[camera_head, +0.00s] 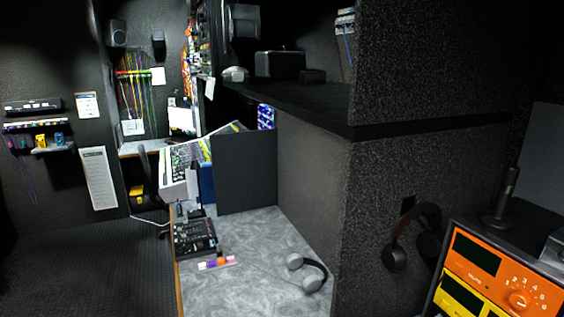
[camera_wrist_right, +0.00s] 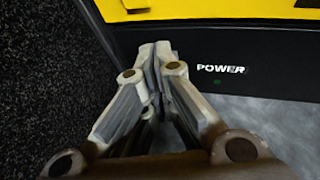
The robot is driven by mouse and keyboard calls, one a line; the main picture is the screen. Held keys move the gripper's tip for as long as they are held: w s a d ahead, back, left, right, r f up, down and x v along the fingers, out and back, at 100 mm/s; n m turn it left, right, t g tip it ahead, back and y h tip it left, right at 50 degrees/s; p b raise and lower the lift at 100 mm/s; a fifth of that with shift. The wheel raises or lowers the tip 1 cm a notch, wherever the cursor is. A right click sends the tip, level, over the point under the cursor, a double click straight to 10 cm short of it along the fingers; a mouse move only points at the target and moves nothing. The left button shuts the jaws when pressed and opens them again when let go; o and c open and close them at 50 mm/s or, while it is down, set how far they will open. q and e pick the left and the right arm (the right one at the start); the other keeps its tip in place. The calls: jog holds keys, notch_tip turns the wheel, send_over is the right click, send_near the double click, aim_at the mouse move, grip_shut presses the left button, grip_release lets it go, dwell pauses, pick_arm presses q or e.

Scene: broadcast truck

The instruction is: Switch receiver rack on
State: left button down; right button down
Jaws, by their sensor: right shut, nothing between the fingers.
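The receiver rack (camera_head: 500,270) stands at the lower right of the head view, with an orange unit above a yellow one. In the right wrist view a yellow panel (camera_wrist_right: 225,10) sits above a black panel (camera_wrist_right: 280,65) with a white POWER label (camera_wrist_right: 221,69). A small dim green spot (camera_wrist_right: 217,82) lies below the label. My right gripper (camera_wrist_right: 156,52) is shut and empty, its fingertips in front of the black panel, left of the label. Contact cannot be told. No switch shows; the fingers hide part of the panel. My left gripper is not in view.
A dark speckled wall (camera_wrist_right: 45,75) runs close along the left of my right gripper. Brown headphones (camera_head: 411,238) hang on the partition beside the rack. A microphone (camera_head: 503,200) stands on top of the rack. Grey headphones (camera_head: 308,272) lie on the grey desk (camera_head: 262,238).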

jog(key=shift+d, duration=0.15)
jog(key=shift+s+a+r+p, duration=0.3)
jog(key=shift+a+p, duration=0.25)
jog(key=shift+p, duration=0.45)
jog(key=p+v, duration=0.4)
jog(key=v, duration=0.1)
jog(key=shift+s+a, duration=0.15)
jog(key=shift+s, duration=0.05)
